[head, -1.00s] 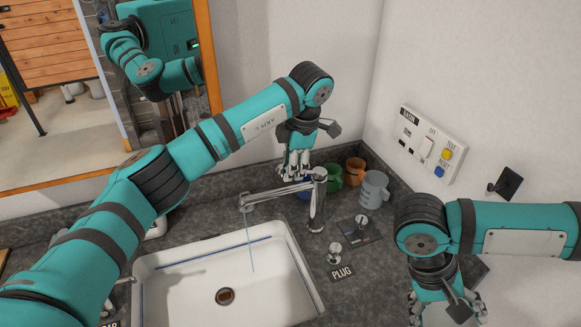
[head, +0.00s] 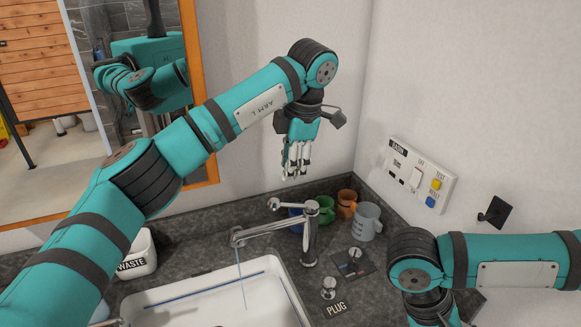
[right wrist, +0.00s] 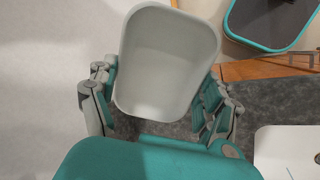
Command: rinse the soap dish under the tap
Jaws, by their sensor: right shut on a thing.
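The tap (head: 311,232) stands behind the white basin (head: 205,290). A thin stream of water (head: 240,275) runs from its spout into the basin. My left gripper (head: 296,174) hangs fingers down above and behind the tap, apart from it. Its fingers are close together, and I cannot tell whether they are open. In the right wrist view, my right gripper (right wrist: 163,85) is shut on a pale grey, rounded dish (right wrist: 165,60), apparently the soap dish. Fingers lie along both sides of it. In the head view the right fingers and dish are below the picture.
Several cups stand behind and right of the tap, a grey one (head: 367,222) outermost. A plug knob (head: 328,287) is at the basin's right. A white waste bin (head: 136,255) stands left of the basin. A switch panel (head: 421,176) and black hook (head: 495,211) are on the right wall.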

